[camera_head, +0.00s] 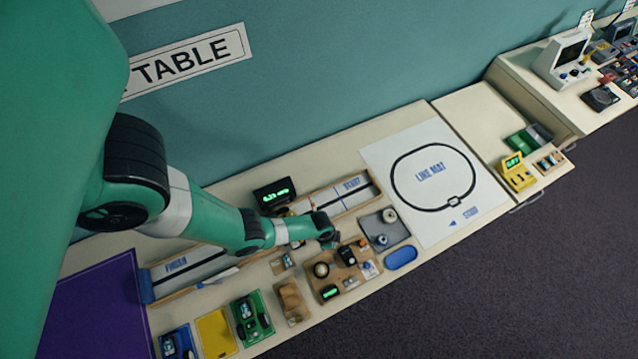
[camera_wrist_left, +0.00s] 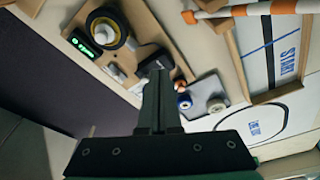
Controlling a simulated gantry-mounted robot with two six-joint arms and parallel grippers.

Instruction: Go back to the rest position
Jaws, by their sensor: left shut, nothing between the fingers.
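My left arm reaches in from the left over the long table. Its gripper (camera_head: 332,242) is above the table beside a wooden board with parts (camera_head: 345,268). In the wrist view the dark fingers of the left gripper (camera_wrist_left: 158,78) are together, with nothing held between them. They point toward a black block and the edge of the board (camera_wrist_left: 145,22), which carries a round black and yellow part (camera_wrist_left: 107,27) and a green display. Whether the fingertips touch anything is hard to tell. My right gripper is not in view.
A grey tray (camera_head: 396,238) with small spools and a blue oval dish (camera_head: 401,258) lie right of the gripper. A track (camera_head: 185,268) runs behind the arm. A line mat (camera_head: 430,205) lies farther right. Colored trays line the front edge. A wall rises behind.

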